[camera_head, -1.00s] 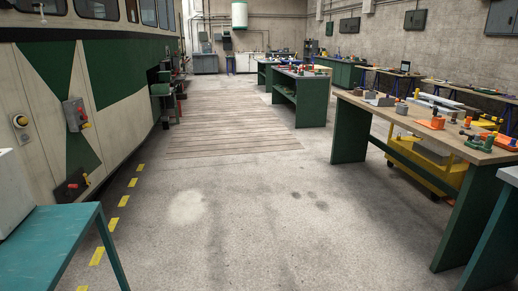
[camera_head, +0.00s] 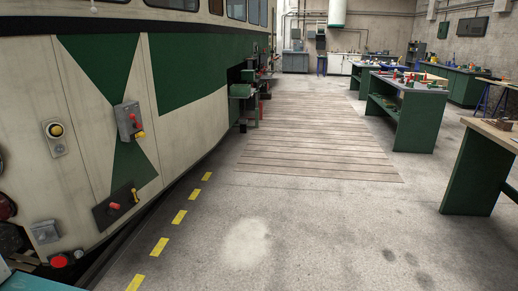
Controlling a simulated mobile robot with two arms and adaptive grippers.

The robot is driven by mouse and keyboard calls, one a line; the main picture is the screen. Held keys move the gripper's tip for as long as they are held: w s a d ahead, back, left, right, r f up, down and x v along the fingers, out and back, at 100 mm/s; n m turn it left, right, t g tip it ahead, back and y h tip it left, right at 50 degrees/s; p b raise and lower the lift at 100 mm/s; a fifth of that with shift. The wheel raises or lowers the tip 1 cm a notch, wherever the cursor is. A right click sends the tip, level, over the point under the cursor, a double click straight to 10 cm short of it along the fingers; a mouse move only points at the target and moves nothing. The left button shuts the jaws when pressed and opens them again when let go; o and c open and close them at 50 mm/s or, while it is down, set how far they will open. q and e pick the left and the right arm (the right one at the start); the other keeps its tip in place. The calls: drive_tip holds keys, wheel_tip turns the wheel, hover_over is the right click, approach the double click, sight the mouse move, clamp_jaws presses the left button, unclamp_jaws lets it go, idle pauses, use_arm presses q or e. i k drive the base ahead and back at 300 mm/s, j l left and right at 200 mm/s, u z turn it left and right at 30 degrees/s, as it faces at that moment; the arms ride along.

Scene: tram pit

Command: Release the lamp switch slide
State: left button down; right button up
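I cannot tell which fitting is the lamp switch slide. On the cream and green tram side at left there is a grey box (camera_head: 127,121) with red and yellow knobs. A small plate with a yellow round button (camera_head: 57,131) sits left of it. Below is a dark tilted plate (camera_head: 104,214) with a red knob and a yellow-tipped lever. A grey fitting (camera_head: 44,232) is at the lower left, with a red knob (camera_head: 59,261) below it. Neither of my grippers is in view.
A teal surface (camera_head: 30,282) edges into the bottom left corner. Yellow dashes (camera_head: 160,246) run along the floor beside the tram. Green workbenches (camera_head: 402,118) stand at right. The floor between, with wooden planks (camera_head: 310,150), is clear.

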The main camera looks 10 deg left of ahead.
sight(141, 135)
drive_tip(key=i+u, duration=0.4)
drive_tip(key=i, duration=0.15)
drive_tip(key=i+l+u, duration=0.25)
drive_tip(key=i+u, duration=0.2)
drive_tip(key=i+l+u, duration=0.4)
drive_tip(key=i, duration=0.15)
